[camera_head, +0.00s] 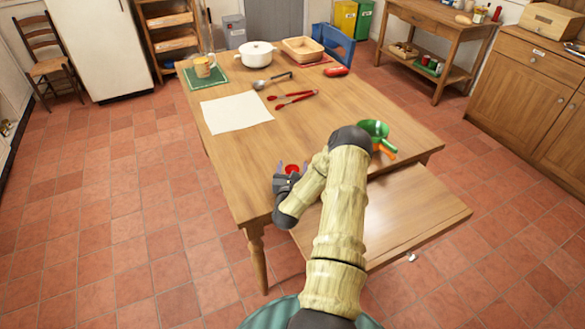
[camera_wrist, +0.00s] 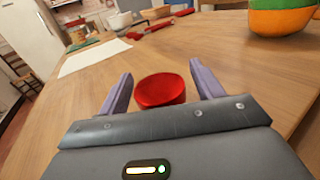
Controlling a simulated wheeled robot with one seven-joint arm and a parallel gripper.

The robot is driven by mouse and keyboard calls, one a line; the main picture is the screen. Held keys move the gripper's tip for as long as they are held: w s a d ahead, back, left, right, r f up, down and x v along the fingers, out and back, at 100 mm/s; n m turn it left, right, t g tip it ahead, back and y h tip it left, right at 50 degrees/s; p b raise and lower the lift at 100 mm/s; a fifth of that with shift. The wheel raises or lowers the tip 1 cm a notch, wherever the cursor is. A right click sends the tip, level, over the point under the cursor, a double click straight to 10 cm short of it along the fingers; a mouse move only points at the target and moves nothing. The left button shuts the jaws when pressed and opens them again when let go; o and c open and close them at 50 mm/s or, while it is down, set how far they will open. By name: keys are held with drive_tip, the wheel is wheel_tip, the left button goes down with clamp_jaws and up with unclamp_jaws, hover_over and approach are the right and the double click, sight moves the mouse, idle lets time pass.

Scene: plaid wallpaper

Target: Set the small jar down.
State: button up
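The small jar shows as a round red top (camera_wrist: 160,89) in the wrist view, between the two fingers of my gripper (camera_wrist: 162,82). Narrow strips of table show between the red top and each finger, so my gripper looks open around it. The jar's lower part is hidden behind the gripper body. In the head view the red top (camera_head: 291,169) shows beside my gripper (camera_head: 289,179), low over the near left part of the wooden table (camera_head: 240,165). It appears upright on the tabletop, though its base cannot be seen.
A green bowl (camera_head: 374,128) with orange beneath it stands to the right. The table around the jar is clear.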

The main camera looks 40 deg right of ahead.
drive_tip(key=shift+r, duration=0.2)
drive_tip(key=v, duration=0.6)
drive_tip(key=b+v, duration=0.1)
drive_tip(key=v, duration=0.2)
drive_tip(key=shift+f, duration=0.35)
drive_tip(key=shift+s+a+b, duration=0.25)
drive_tip(key=shift+b, duration=0.25)
drive_tip(key=shift+a+f+b, duration=0.1)
drive_tip(key=shift+b, duration=0.85)
drive_tip(key=b, duration=0.2)
drive_tip(key=shift+s+a+b, duration=0.15)
drive_tip(key=shift+a+b, duration=0.05)
drive_tip(key=shift+b, duration=0.15)
drive_tip(key=b, duration=0.3)
drive_tip(key=shift+s+a, duration=0.25)
drive_tip(key=shift+s, duration=0.05)
drive_tip(key=shift+s+b, duration=0.1)
drive_tip(key=shift+b, duration=0.65)
drive_tip(key=shift+s+a+r+b, duration=0.2)
drive_tip(key=shift+r+b, duration=0.1)
drive_tip(key=shift+b, duration=0.45)
